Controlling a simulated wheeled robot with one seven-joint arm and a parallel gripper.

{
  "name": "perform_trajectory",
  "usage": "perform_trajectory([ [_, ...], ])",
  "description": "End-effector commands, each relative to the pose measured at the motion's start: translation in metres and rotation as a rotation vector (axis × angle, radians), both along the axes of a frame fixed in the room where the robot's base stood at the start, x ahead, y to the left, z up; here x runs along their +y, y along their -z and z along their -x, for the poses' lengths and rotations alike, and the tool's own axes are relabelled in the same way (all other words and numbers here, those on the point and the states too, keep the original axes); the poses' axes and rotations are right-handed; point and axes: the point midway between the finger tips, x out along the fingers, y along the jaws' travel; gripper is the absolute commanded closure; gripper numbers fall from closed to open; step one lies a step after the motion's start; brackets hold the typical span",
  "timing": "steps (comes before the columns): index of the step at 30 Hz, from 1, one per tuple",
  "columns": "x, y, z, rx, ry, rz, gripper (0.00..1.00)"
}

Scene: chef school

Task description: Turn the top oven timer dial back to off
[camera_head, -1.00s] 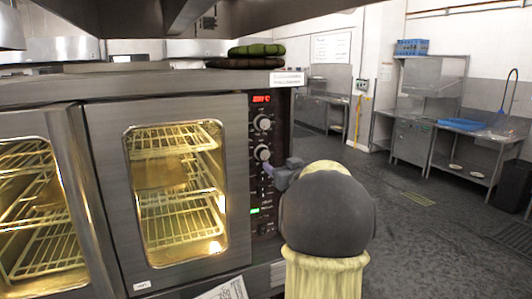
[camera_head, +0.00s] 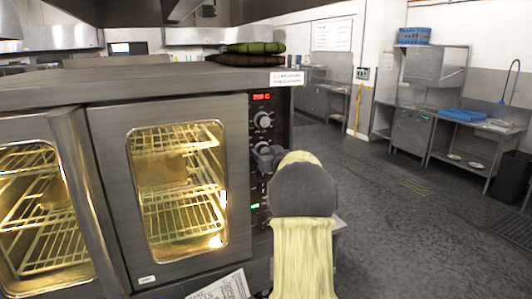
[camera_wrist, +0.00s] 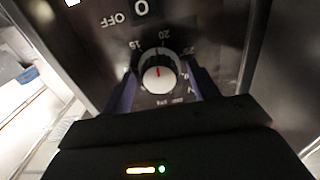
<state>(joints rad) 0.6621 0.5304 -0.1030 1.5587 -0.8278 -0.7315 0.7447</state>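In the wrist view a round pale dial (camera_wrist: 158,80) with a red pointer mark sits on the dark oven panel, ringed by numbers such as 15, 20 and 25. My gripper (camera_wrist: 162,70) is open, with one purple finger on each side of this dial. Dark gaps show between dial and fingers, so it does not look gripped. An upside-down OFF label (camera_wrist: 115,19) shows in the wrist view.
The oven (camera_head: 105,190) has lit glass doors with racks inside. A red display (camera_head: 261,97) is above the knobs and a green light (camera_head: 256,206) lower down. Dark folded cloths (camera_head: 248,55) lie on top. Open floor (camera_head: 400,200) is on the right.

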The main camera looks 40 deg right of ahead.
Motion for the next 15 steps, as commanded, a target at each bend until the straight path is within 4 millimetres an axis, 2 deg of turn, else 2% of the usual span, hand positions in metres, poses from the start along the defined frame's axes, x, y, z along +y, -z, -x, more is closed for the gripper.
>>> perform_trajectory([
  [1,0.0000,0.0000,0.0001,0.000,0.000,0.000,0.50],
  [5,0.0000,-0.0001,0.0003,0.000,0.000,0.000,0.74],
  [15,0.0001,0.0006,0.0003,0.006,0.000,0.025,0.74],
])
